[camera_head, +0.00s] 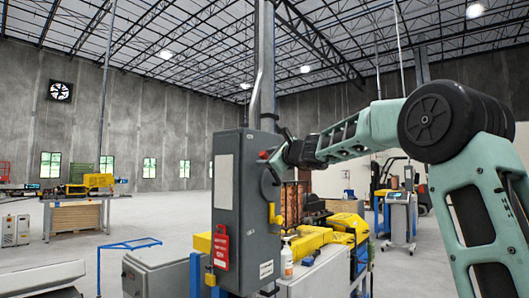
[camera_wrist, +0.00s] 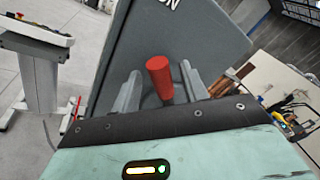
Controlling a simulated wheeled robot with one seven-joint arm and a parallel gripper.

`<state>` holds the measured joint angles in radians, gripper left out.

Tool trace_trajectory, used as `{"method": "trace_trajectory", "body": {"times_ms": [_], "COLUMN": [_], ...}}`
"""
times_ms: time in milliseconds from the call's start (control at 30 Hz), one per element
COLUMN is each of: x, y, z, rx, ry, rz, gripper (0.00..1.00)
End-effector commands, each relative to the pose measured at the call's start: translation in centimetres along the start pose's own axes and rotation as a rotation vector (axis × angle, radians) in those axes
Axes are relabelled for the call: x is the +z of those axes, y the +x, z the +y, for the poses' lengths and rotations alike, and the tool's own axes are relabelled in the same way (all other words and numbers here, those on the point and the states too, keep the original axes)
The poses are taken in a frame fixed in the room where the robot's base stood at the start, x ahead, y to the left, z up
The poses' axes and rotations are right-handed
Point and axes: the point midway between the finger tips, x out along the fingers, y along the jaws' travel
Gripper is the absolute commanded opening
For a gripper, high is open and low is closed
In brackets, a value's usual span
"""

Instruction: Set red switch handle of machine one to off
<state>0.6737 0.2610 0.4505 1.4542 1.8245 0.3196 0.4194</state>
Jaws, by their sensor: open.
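The red switch handle (camera_wrist: 160,78) stands out from the grey side of a tall electrical box (camera_head: 235,240). In the wrist view, my gripper (camera_wrist: 162,88) is open, with one grey finger on each side of the handle. I cannot tell whether either finger touches it. In the head view, a small red part of the handle (camera_head: 264,155) shows at the box's right side, beside my gripper (camera_head: 276,160). White letters ending in "ON" (camera_wrist: 168,4) show on the box above the handle, partly cut off.
A red tag (camera_head: 221,248) hangs on the box front. A white bottle (camera_head: 286,258) and yellow machinery (camera_head: 315,240) stand close below my arm. A white console (camera_head: 400,215) stands at the right. The floor at the left is mostly open.

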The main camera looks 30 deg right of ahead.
Motion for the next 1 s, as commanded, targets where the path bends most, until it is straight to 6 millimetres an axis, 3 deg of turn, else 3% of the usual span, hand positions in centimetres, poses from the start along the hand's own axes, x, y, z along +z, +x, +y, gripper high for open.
{"method": "trace_trajectory", "body": {"times_ms": [200,500,533,667,700,1000], "x": [0.1,0.0,0.0,0.0,0.0,-0.2], "y": [1.9,2.1,2.1,2.1,2.1,2.0], "z": [0.0,0.0,0.0,0.0,0.0,0.4], "rx": [0.001,0.0,0.0,0.0,0.0,-0.004], "ry": [0.001,0.0,0.0,0.0,0.0,-0.016], "rz": [-0.001,0.0,0.0,0.0,0.0,-0.003], "gripper": [0.44,0.44,0.41,0.05,0.0,0.0]}}
